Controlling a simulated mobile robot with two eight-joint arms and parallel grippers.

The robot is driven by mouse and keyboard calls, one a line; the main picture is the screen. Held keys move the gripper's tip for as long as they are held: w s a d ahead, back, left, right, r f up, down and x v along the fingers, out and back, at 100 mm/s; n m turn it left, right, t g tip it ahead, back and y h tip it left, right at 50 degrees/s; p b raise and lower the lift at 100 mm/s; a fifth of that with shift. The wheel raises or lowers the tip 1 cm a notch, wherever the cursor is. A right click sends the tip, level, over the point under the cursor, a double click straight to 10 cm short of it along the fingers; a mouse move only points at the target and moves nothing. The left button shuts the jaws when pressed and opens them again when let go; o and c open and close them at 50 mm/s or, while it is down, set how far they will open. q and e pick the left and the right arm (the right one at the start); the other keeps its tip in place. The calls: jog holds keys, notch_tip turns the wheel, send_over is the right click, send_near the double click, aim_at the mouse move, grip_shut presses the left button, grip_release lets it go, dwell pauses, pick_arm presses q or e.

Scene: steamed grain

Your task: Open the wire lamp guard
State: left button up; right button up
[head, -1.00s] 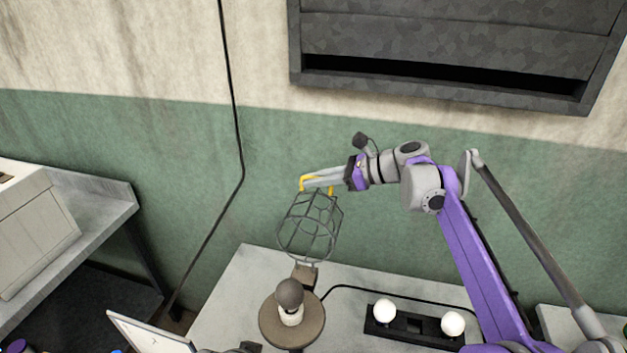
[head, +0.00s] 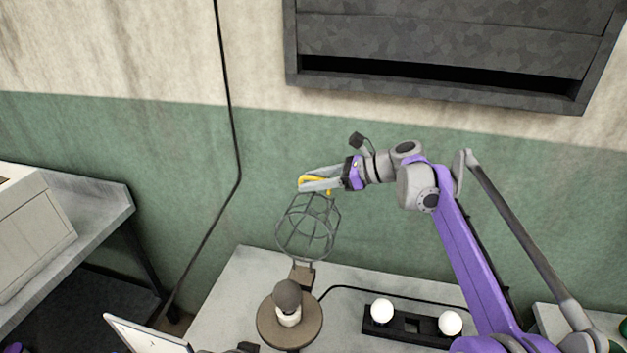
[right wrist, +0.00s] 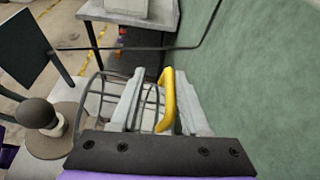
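The wire lamp guard (head: 308,228) is a dark wire cage on a bracket above the round lamp base; it stands raised and tilted, clear of the bulb (head: 288,296). Its yellow handle (head: 306,180) is at the top end. My right gripper (head: 312,182) is at the handle, its grey fingers spread apart. In the right wrist view the yellow handle (right wrist: 166,98) lies between the fingers, close to the right one, with a gap to the left one. The cage wires (right wrist: 96,98) show beyond the left finger. My left gripper is not in view.
A black holder with two white bulbs (head: 382,311) stands on the grey table (head: 235,290), right of the lamp base (head: 272,328). A black wall cable (head: 228,110) hangs at the left. A dark wall unit (head: 435,50) is above. A metal bench (head: 95,200) is at left.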

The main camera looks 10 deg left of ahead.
jog(key=v, duration=1)
jog(key=shift+d+r, duration=0.25)
jog(key=shift+d, duration=0.1)
